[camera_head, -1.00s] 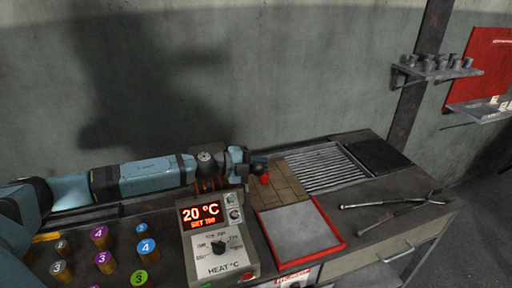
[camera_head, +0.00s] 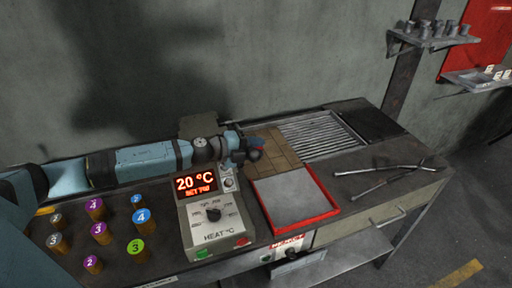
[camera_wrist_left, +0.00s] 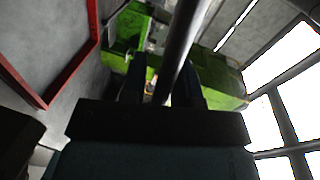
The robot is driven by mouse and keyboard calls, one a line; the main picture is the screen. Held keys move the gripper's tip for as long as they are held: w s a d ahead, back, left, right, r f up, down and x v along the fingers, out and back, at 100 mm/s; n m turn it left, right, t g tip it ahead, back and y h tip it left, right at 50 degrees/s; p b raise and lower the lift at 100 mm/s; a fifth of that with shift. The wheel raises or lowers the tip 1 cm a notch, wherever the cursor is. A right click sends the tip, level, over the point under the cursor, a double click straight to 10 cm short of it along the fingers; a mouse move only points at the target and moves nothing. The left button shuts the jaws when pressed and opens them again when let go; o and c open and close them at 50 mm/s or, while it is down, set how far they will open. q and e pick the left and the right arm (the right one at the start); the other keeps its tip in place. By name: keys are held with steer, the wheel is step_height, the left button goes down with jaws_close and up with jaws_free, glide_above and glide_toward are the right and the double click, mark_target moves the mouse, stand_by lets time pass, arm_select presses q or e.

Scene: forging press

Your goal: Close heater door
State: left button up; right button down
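The heater's control box (camera_head: 213,218) stands on the bench, with a red display reading 20 °C and a dial. Behind it a grey upright panel (camera_head: 197,125) rises above my arm; I cannot tell whether this is the heater door. My left gripper (camera_head: 253,149) reaches in from the left, just behind the display, and hides most of the heater body. In the left wrist view, a round metal bar (camera_wrist_left: 183,35) passes between the two dark fingers. A gap shows beside the bar, so the gripper looks open around it. My right gripper is out of view.
A red-rimmed tray (camera_head: 331,206) lies right of the control box. Tongs (camera_head: 385,178) lie at the bench's right. Several numbered cylinders (camera_head: 97,230) stand at the left front. A slatted metal grate (camera_head: 318,135) is at the back.

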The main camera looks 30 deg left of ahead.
arm_select(q)
steer(key=shift+o, duration=0.5)
steer(key=shift+a, duration=0.1)
steer(key=b+v, duration=0.3)
steer(key=v, duration=0.8)
steer(key=shift+s+a+f+b, duration=0.1)
steer(key=shift+s+a+b, duration=0.05)
steer(key=shift+s+b, duration=0.15)
steer(key=shift+v, duration=1.1)
steer(key=shift+w, duration=0.1)
